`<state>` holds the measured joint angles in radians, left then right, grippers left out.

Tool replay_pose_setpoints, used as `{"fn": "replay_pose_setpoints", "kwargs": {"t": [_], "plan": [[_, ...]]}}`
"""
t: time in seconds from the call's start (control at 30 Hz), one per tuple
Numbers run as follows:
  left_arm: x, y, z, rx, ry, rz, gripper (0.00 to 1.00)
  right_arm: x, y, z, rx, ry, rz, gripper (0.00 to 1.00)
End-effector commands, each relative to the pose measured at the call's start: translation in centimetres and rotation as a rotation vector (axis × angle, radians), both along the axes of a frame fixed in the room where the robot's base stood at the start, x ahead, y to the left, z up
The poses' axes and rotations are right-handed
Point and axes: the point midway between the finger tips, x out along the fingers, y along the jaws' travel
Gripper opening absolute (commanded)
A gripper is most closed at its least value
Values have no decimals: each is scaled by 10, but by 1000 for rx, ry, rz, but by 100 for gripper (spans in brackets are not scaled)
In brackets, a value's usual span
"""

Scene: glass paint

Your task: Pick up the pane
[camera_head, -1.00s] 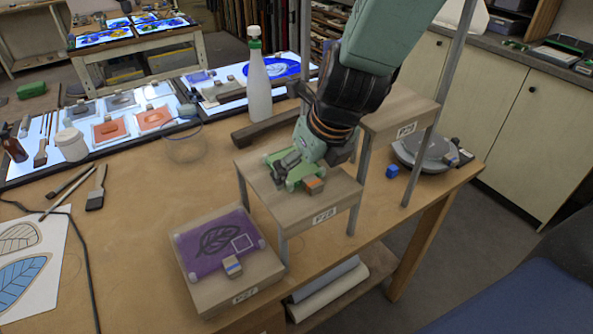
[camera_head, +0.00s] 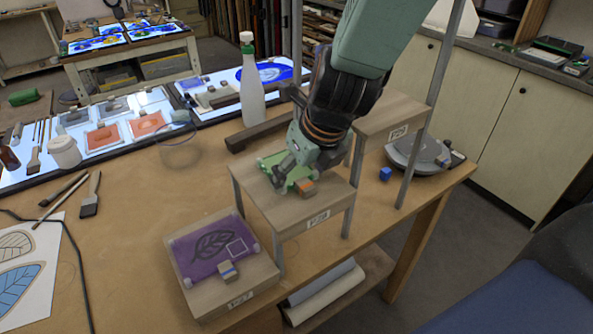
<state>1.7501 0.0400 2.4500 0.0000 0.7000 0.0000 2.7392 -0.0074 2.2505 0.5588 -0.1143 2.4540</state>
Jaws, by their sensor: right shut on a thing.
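A green pane (camera_head: 271,160) lies on the middle wooden stand (camera_head: 282,217), largely hidden under my right gripper (camera_head: 284,177). A small block with an orange top (camera_head: 305,187) shows at the pane's near right side. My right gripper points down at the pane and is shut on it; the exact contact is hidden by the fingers. I cannot tell whether the pane is clear of the stand. My left gripper is not in view.
A white bottle (camera_head: 250,90) and clear jar (camera_head: 179,150) stand behind.

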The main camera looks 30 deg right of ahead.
Motion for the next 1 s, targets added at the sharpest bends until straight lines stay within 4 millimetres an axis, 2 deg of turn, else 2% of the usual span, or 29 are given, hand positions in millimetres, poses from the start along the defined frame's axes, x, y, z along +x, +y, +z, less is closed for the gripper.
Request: {"fn": "replay_pose_setpoints", "kwargs": {"t": [0.17, 0.4, 0.63, 0.8, 1.0], "plan": [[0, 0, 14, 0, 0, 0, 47, -2, 0, 13, 1, 5, 0, 42], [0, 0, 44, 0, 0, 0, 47, -1, 0, 47, 1, 3, 1, 42], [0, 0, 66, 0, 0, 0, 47, 0, 0, 80, 1, 0, 1, 42], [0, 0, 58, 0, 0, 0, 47, 0, 1, 92, 3, -3, 3, 42], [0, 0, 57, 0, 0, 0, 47, 0, 0, 101, 2, 0, 1, 42]]}}
